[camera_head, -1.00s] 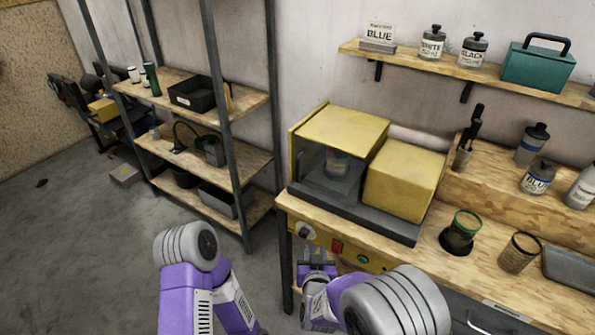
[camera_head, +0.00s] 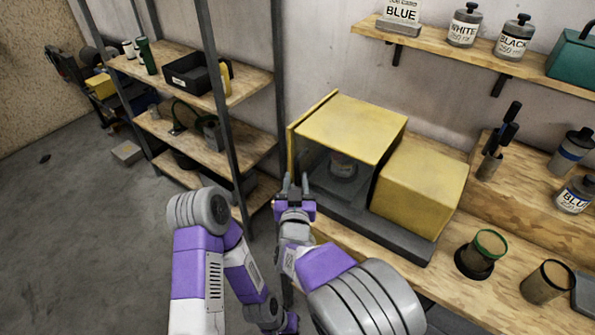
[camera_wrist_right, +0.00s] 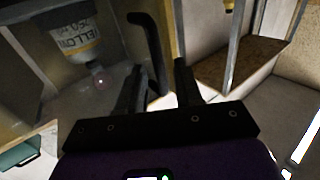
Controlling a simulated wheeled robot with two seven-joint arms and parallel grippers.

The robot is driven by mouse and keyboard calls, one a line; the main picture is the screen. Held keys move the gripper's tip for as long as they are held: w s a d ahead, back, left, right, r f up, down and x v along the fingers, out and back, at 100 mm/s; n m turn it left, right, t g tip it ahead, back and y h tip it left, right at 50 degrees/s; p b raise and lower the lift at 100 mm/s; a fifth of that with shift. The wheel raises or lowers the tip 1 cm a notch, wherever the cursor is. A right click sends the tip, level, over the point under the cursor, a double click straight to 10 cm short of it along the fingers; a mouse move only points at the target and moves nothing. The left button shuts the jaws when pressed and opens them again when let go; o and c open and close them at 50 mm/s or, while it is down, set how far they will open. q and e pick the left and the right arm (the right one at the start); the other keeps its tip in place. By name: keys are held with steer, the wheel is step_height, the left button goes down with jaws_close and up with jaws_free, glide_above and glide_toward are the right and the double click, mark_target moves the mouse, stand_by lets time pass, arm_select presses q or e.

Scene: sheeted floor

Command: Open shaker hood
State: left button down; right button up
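The shaker is a yellow cabinet (camera_head: 350,128) on the wooden bench, with a dark see-through front hood (camera_head: 325,180) that looks closed. A bottle shows dimly inside; the right wrist view shows a labelled bottle (camera_wrist_right: 75,38) behind the panel. A black bent hood handle (camera_wrist_right: 150,45) shows in the right wrist view, its lower part by the fingers. My right gripper (camera_head: 292,183) is upright in front of the shaker's left front. Its fingers (camera_wrist_right: 160,72) are apart, with the handle's lower end seen between them; I cannot tell whether they touch. My left gripper's fingers are not visible.
A metal-framed shelf (camera_head: 222,90) with wooden boards stands left of the bench. A green-rimmed cup (camera_head: 488,245) and a dark cup (camera_head: 547,282) stand at the bench's right. A wall shelf (camera_head: 440,58) with bottles is above. Grey floor lies open at left.

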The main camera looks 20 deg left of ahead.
mark_target(297, 175)
steer(key=shift+x, duration=1.75)
steer(key=shift+d+f, duration=0.1)
jaws_close()
